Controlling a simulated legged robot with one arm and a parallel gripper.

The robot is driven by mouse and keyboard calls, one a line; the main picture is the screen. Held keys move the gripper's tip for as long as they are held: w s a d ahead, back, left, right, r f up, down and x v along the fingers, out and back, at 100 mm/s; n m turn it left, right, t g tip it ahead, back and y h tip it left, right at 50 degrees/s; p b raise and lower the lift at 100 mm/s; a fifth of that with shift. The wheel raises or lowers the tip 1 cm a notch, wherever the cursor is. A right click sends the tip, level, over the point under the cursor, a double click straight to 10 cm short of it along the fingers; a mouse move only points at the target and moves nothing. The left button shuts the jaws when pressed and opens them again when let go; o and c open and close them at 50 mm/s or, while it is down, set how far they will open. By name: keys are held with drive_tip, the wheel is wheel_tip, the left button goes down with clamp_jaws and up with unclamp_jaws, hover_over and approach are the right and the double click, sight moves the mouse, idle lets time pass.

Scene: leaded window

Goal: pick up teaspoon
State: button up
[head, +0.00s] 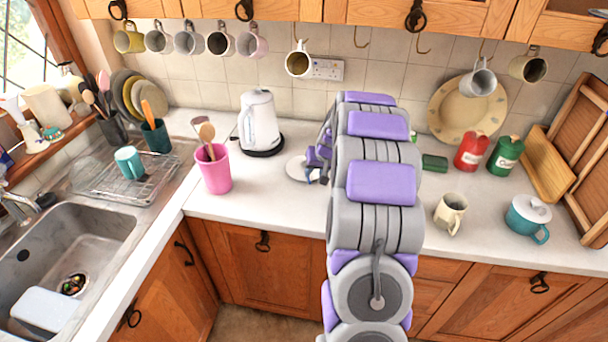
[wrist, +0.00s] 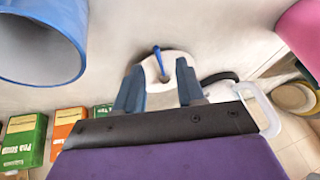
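A small blue stick-like thing, which looks like the teaspoon's handle (wrist: 158,58), lies over a white saucer-like dish (wrist: 178,60) in the wrist view. The dish also shows on the counter in the head view (head: 296,169), left of my arm. My gripper (wrist: 159,88) is open, its two fingers apart. The handle shows in the gap between the fingertips, beyond them, and nothing is held. In the head view my gripper (head: 316,163) is at the dish's right edge, partly hidden by my arm.
A white kettle (head: 259,121) stands behind left of the dish, and a pink utensil pot (head: 213,170) to its left. A large blue vessel (wrist: 42,40) is close by in the wrist view, with green and orange boxes (wrist: 66,126). A cream mug (head: 450,213) stands right.

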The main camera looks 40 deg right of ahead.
sight(309, 181)
drive_tip(key=f, duration=0.1)
drive_tip(key=w+d+f, duration=0.1)
drive_tip(key=f, duration=0.1)
drive_tip(key=shift+w+d+f+b, duration=0.2)
drive_tip(key=shift+w+d+b, duration=0.05)
drive_tip(key=shift+d+b, duration=0.1)
drive_tip(key=x, duration=0.1)
drive_tip(key=b+x, duration=0.1)
drive_tip(key=x, duration=0.1)
drive_tip(key=a+x, duration=0.1)
drive_tip(key=shift+w+f+b, duration=0.15)
drive_tip(key=shift+w+b, duration=0.2)
drive_tip(key=shift+w, duration=0.05)
drive_tip(key=shift+w+d+f, duration=0.1)
drive_tip(key=shift+d+f, duration=0.1)
drive_tip(key=shift+d, duration=0.3)
drive_tip(key=shift+c, duration=1.4)
drive_tip(key=shift+a+r, duration=0.1)
drive_tip(key=shift+a, duration=0.2)
clamp_jaws()
drive_tip(key=shift+d, duration=0.1)
